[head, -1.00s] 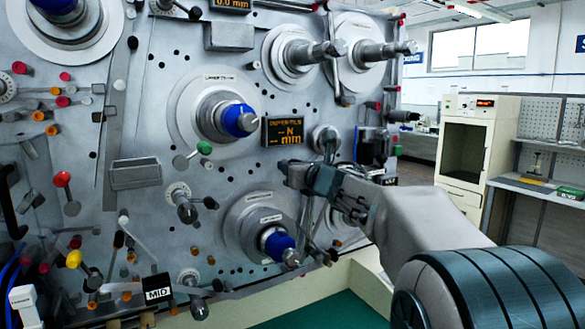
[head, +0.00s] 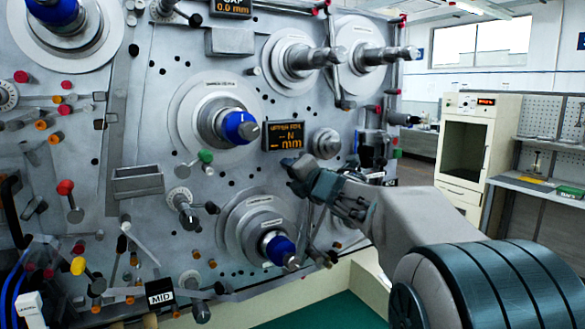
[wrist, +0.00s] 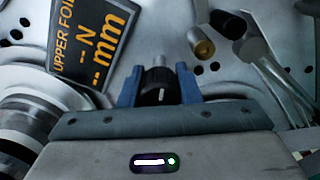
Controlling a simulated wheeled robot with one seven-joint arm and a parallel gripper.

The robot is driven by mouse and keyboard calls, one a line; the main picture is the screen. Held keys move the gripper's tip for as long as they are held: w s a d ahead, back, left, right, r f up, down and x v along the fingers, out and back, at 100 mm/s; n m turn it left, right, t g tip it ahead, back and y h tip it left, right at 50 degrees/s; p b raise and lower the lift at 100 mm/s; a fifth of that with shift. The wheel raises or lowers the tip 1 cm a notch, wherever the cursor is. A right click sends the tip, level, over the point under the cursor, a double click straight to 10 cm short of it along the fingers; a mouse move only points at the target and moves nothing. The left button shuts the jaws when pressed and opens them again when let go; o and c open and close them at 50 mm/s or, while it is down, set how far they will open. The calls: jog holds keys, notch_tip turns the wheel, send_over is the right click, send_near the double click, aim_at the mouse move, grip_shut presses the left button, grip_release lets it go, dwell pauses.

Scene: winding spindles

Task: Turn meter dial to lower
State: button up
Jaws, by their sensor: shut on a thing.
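The meter dial (wrist: 158,79) is a small black knob with a white pointer line, seen in the wrist view. My gripper (wrist: 160,90) is shut on it, one blue finger on each side. The white line points roughly up in that view. The meter display (wrist: 88,38) beside it reads "UPPER FOIL", "-- N" and "-- mm" in orange. It also shows in the head view (head: 284,135), just left of and above my gripper (head: 291,168). The gripper hides the dial in the head view.
A grey round knob (head: 325,143) sits just above my gripper. Blue-ended spindles (head: 237,127) and (head: 279,249) stick out to the left and below. Rods and pegs (wrist: 262,45) stand close on the right in the wrist view. A cream cabinet (head: 467,145) stands farther right.

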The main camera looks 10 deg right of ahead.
jog(key=m+p, duration=0.2)
jog(key=m, duration=0.3)
jog(key=shift+r+m, duration=0.1)
jog(key=shift+m, duration=0.2)
jog(key=shift+m+p, duration=1.05)
jog(key=shift+m, duration=1.15)
jog(key=o, duration=1)
jog(key=shift+s, duration=0.15)
jog(key=b+v, duration=0.2)
jog(key=v, duration=1.1)
jog(key=shift+s+d, duration=0.15)
jog(key=shift+s, duration=0.1)
